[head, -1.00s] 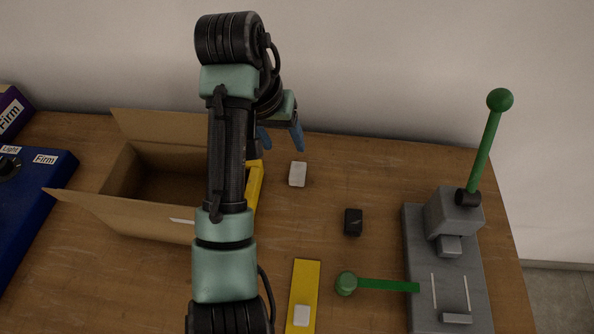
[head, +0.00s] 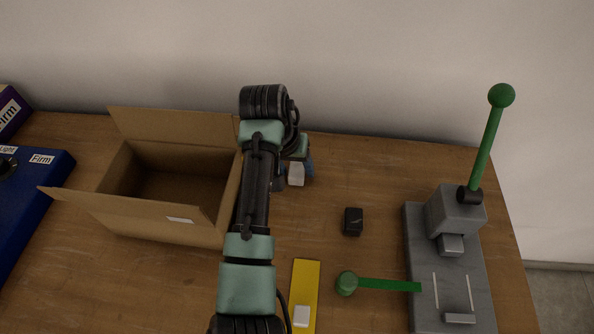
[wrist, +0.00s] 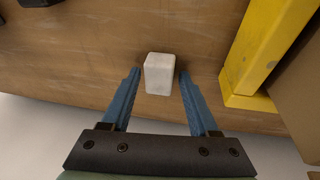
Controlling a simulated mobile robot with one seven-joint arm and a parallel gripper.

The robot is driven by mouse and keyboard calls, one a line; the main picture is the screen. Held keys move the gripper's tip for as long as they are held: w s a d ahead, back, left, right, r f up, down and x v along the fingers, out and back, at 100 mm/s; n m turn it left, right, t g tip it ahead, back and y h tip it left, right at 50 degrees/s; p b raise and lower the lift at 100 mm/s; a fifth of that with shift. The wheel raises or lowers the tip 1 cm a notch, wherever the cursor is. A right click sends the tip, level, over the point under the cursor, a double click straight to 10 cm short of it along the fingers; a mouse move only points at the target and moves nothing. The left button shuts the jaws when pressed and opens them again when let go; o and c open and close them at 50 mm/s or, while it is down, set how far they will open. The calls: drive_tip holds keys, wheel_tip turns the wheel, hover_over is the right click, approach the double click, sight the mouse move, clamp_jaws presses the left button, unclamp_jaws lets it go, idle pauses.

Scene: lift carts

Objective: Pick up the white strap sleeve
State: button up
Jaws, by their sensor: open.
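The white strap sleeve is a small white block (head: 297,174) on the wooden table near its back edge. It also shows in the wrist view (wrist: 158,74), upright in the picture between my two blue fingertips. My gripper (wrist: 159,72) is open, with one finger on each side of the block and a narrow gap showing at both sides. In the head view my gripper (head: 293,176) is partly hidden behind my arm. A second, smaller white piece (head: 301,316) lies on a yellow strip (head: 305,275) at the front.
An open cardboard box (head: 150,220) stands left of my arm. A yellow bracket (wrist: 248,60) is right of the block in the wrist view. A black block (head: 353,221), a green-handled tool (head: 385,285) and a grey lever press (head: 420,250) are to the right.

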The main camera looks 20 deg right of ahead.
clamp_jaws()
idle(0.3)
